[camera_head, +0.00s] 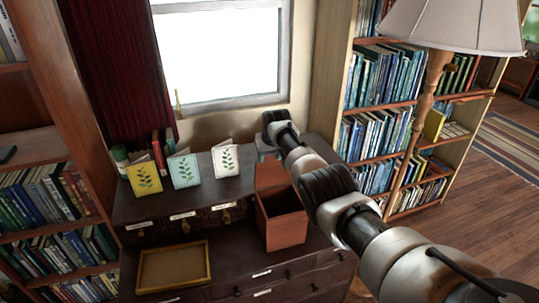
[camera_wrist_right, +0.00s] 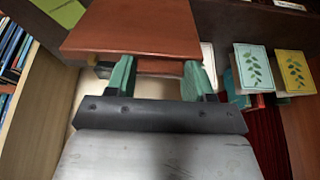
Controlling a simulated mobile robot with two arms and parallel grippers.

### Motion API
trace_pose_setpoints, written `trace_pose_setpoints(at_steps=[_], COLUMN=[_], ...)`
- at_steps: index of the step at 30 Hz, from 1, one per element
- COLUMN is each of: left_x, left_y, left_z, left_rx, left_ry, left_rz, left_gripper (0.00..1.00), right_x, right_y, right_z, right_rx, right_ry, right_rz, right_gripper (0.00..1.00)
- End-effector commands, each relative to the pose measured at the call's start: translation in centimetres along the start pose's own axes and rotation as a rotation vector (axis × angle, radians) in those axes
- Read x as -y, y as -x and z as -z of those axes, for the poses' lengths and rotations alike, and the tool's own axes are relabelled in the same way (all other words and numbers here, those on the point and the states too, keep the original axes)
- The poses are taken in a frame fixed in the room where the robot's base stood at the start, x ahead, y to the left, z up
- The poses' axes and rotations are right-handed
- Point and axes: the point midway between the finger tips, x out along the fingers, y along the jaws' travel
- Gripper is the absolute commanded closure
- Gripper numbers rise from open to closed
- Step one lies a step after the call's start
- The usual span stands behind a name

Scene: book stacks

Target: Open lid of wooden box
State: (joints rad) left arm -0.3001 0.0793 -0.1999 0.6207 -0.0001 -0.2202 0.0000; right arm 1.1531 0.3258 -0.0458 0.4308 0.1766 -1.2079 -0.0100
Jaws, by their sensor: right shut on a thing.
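The reddish-brown wooden box (camera_head: 283,228) stands on the dark cabinet, right of its middle in the head view. Its lid (camera_head: 270,176) stands raised at the back of the box, and the dark inside of the box shows. My right arm reaches in from the right, over and behind the box. My right gripper (camera_head: 266,153) is at the lid's upper edge, mostly hidden by the lid and arm. In the right wrist view the gripper's green fingers (camera_wrist_right: 160,78) are shut on the lid (camera_wrist_right: 140,32). My left gripper is not in view.
Three leaf-pattern cards, yellow (camera_head: 144,179), light blue (camera_head: 184,171) and white (camera_head: 225,160), stand left of the box. An empty wooden frame or tray (camera_head: 173,266) lies on the cabinet (camera_head: 232,262) in front. A lamp (camera_head: 455,25) and bookshelves flank the cabinet.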

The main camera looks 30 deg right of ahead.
Motion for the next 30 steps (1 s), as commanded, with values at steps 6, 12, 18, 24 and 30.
trace_pose_setpoints(at_steps=[6,12,18,24,30], left_x=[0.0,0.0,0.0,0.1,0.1], left_y=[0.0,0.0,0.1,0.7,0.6], left_z=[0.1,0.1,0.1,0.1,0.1], left_rx=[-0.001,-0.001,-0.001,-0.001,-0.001], left_ry=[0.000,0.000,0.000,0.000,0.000], left_rz=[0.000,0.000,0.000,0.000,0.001], left_gripper=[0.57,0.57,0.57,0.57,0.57], right_x=[0.0,0.0,0.0,-0.1,-0.1], right_y=[-0.1,-0.1,0.3,2.0,4.4], right_z=[-0.1,-0.1,0.0,0.1,0.0], right_rx=[0.005,0.003,0.002,0.000,-0.002], right_ry=[-0.001,0.000,0.000,-0.001,0.000], right_rz=[0.001,0.000,0.000,0.000,-0.001], right_gripper=[0.23,0.21,0.21,0.21,0.21])
